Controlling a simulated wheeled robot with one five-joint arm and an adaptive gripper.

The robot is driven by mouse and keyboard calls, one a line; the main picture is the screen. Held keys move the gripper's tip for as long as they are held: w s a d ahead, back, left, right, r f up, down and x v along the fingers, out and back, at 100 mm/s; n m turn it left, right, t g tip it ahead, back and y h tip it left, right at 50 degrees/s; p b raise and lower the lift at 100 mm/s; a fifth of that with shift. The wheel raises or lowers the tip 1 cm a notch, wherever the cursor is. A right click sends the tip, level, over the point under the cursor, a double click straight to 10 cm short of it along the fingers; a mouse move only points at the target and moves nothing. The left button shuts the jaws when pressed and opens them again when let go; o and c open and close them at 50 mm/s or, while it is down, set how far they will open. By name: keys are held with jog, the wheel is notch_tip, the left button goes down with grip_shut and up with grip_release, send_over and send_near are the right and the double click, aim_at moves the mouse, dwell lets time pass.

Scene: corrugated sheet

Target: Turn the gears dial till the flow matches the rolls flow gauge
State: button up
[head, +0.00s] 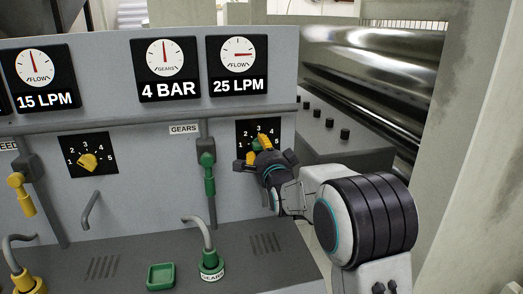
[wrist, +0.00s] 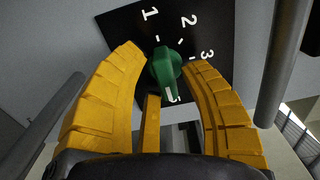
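The green gears dial (wrist: 165,67) sits on a black plate numbered from 1 upward. In the wrist view its long grip runs up and down the picture, with a white mark near its lower end; I cannot tell whether that is its pointer or a numeral. My gripper (head: 262,144) has its yellow fingertips on both sides of the dial, seemingly touching it. The fingers also show in the wrist view (wrist: 166,62). The gears flow gauge (head: 238,65) reads 25 LPM, needle to the right. The left flow gauge (head: 41,76) reads 15 LPM, needle up; its roll label is not visible.
A pressure gauge (head: 168,69) reads 4 BAR. A yellow dial (head: 88,160) is on the left. A green valve (head: 208,172) and pipe stand close left of my gripper. A green tray (head: 161,276) lies on the ledge. Shiny rollers (head: 375,65) are behind at right.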

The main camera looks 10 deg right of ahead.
grip_shut()
jog(key=shift+n+b, duration=0.3)
jog(key=shift+b, duration=0.4)
jog(key=n+b, duration=0.1)
jog(key=b, duration=0.1)
jog(key=n+b, duration=0.1)
jog(key=b, duration=0.1)
jog(key=shift+d+f+n, duration=0.1)
jog(key=shift+f+n, duration=0.1)
jog(key=shift+n, duration=0.2)
jog(key=n+b, duration=0.1)
jog(key=b, duration=0.3)
jog(key=shift+f+n+b, duration=0.1)
jog(key=shift+n+b, duration=0.25)
jog(key=shift+n, duration=0.05)
jog(key=n+b, duration=0.1)
jog(key=b, duration=0.3)
jog(key=shift+n, duration=0.4)
jog(key=shift+r+n+b, duration=0.35)
jog(key=shift+n+b, duration=0.35)
jog(key=shift+b, duration=0.35)
jog(key=shift+r+n, duration=0.15)
jog(key=shift+n, duration=0.15)
